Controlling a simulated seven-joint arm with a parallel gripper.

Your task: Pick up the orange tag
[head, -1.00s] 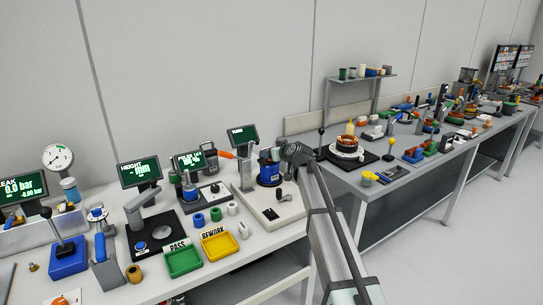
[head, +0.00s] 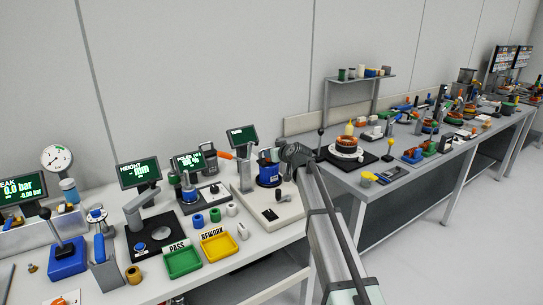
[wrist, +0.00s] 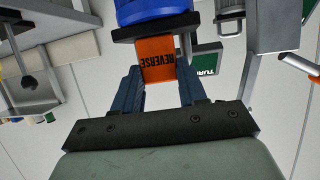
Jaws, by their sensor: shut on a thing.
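The orange tag (wrist: 164,60), printed REVERSE, sits between the two blue-grey fingers of my gripper (wrist: 163,78) in the wrist view. My gripper is shut on it. A blue cylinder (wrist: 155,10) with a dark rim is right beside the tag's far end; I cannot tell whether they touch. In the head view the blue cylinder (head: 268,176) stands on a pale tester base, with my gripper (head: 273,158) reaching its top from the right. The tag is too small to make out clearly there.
The pale tester base (head: 280,212) has dark knobs in front, and a small TURN display (head: 242,137) stands behind. Green PASS (head: 183,262) and yellow REWORK (head: 218,246) trays lie to the left. A second bench (head: 385,183), crowded with parts, runs off to the right.

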